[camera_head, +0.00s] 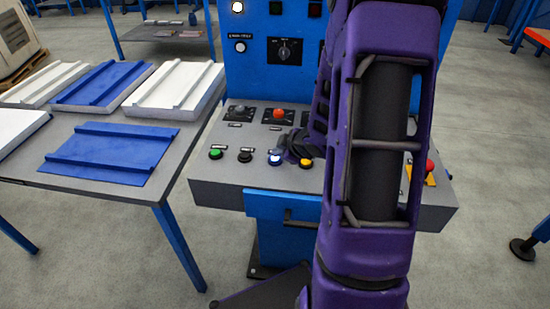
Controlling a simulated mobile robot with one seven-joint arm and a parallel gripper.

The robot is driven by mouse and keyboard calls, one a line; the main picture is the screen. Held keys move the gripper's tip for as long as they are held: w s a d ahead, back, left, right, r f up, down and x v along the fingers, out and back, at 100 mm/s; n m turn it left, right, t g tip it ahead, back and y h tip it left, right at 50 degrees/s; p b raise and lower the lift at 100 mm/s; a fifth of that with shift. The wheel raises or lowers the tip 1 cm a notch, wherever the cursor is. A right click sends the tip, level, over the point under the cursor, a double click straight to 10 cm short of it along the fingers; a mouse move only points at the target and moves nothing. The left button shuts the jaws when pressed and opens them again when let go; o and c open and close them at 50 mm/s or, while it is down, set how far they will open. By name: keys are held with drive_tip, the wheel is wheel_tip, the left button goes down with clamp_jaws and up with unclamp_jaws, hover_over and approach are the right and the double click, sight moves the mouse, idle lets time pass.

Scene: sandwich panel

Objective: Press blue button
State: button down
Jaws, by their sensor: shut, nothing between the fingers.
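The blue button (274,160) is on the grey sloped control panel (228,180), in the front row between a black button and a yellow button. It shows as a bright blue-white cap. My gripper (288,153) is at the panel, just right of the blue button and partly behind my purple arm. Its fingers look closed together with nothing held. I cannot tell whether the tip touches the button. My arm hides the right part of the panel.
A green button (215,154), a black button (245,156) and a yellow button (306,163) share the row. A red knob (278,114) sits behind. A red emergency button (430,167) is at right. A table (180,150) with white and blue panels stands left.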

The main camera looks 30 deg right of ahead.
sight(278, 160)
drive_tip(key=shift+f, duration=0.45)
idle(0.6)
drive_tip(key=shift+r+p, duration=0.75)
drive_tip(key=shift+r, duration=0.1)
wheel_tip(278, 160, up, 5)
drive_tip(key=p, duration=0.5)
drive_tip(key=shift+r, duration=0.1)
idle(0.4)
